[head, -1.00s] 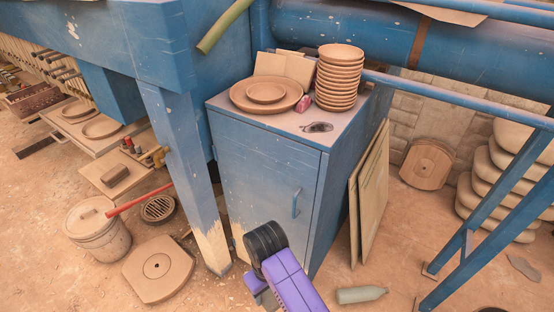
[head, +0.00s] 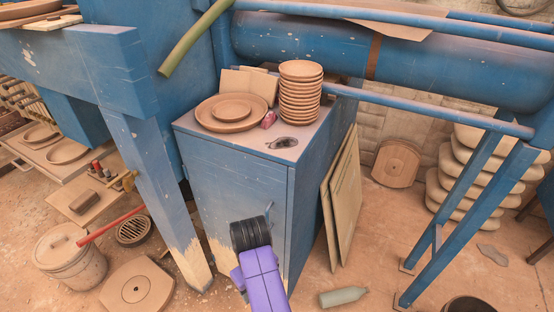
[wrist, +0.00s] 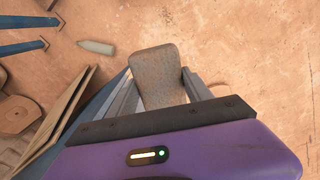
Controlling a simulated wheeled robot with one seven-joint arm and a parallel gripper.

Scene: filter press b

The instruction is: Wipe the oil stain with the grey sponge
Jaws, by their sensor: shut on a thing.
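The grey sponge (wrist: 158,78) is a worn, speckled block held between the two fingers of my gripper (wrist: 160,88) in the wrist view. The gripper is shut on it, with bare floor below and beyond. In the head view my arm stands in front of the blue cabinet, and neither the fingers nor the sponge can be made out. The oil stain (head: 283,143) is a small dark patch on the front right part of the cabinet top (head: 240,146). Nothing covers it in the head view.
A stack of clay plates (head: 300,95) stands just behind the stain. A small pink object (head: 268,119) and a wide plate (head: 220,124) lie to its left. Boards (head: 342,195) lean against the cabinet's right side. A bottle (head: 342,297) lies on the floor; a blue pipe (head: 430,110) runs behind.

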